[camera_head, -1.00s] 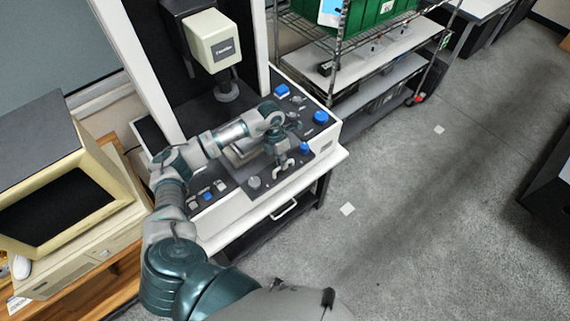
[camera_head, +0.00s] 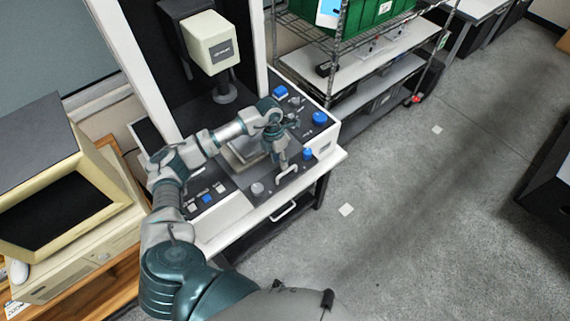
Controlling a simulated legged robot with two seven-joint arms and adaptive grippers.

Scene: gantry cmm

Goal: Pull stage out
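The measuring machine stands on a white bench, with a white probe head (camera_head: 211,42) above its dark bed. The stage (camera_head: 243,152) is a pale grey plate set in the middle of the bed, partly hidden by my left arm. My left gripper (camera_head: 283,163) points down over the front part of the machine, just right of the stage's visible part. Its fingertips are small and dark, so I cannot tell whether they are apart or touching anything. My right gripper is out of view.
Blue knobs, one of them a large knob (camera_head: 320,118), and small switches flank the bed. A white handle (camera_head: 284,211) is on the bench front. A beige computer (camera_head: 62,195) stands at left, and a wire shelf (camera_head: 345,75) behind.

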